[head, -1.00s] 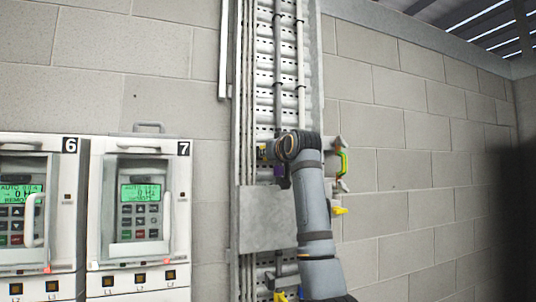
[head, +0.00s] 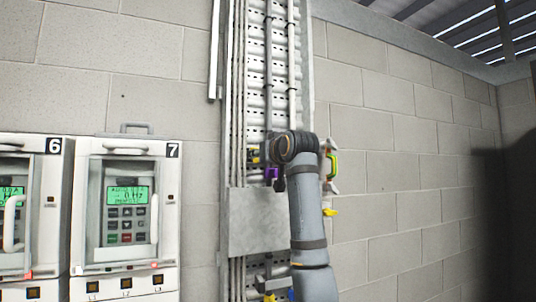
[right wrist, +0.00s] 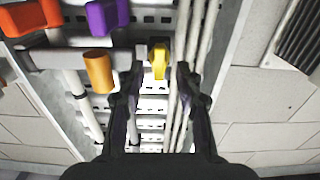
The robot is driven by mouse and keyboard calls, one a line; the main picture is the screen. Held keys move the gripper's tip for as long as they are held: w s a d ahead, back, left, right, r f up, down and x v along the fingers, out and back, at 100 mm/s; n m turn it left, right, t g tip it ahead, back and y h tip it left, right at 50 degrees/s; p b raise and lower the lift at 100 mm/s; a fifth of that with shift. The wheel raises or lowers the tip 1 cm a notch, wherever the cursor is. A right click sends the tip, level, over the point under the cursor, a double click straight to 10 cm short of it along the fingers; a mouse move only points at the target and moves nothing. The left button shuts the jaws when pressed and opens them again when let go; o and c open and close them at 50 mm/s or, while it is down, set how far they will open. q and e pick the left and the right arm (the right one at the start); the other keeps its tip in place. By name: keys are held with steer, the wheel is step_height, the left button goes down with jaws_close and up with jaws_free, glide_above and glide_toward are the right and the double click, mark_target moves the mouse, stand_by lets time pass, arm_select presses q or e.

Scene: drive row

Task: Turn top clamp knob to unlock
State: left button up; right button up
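A yellow knob (right wrist: 158,60) shows in the right wrist view on a grey clamp bar (right wrist: 60,57). My right gripper (right wrist: 157,76) is open, with one finger on each side of the yellow knob's lower end; I cannot tell whether they touch it. An orange-yellow knob (right wrist: 98,72), a purple part (right wrist: 107,17) and an orange-red part (right wrist: 35,15) are left of it. In the head view my right arm covers the clamp's middle. A purple part (head: 271,174) and a green-edged handle (head: 334,163) show beside the arm. My left gripper is out of view.
The vertical cable ladder (head: 254,90) carries several cables along the block wall (head: 390,130). A grey plate (head: 254,222) covers it below the clamp. Drive cabinets 6 (head: 54,146) and 7 (head: 172,152) stand at left. The wall at right is clear.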

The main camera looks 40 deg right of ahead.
steer(key=v, duration=0.9)
steer(key=shift+s+d, duration=0.1)
steer(key=shift+s, duration=0.1)
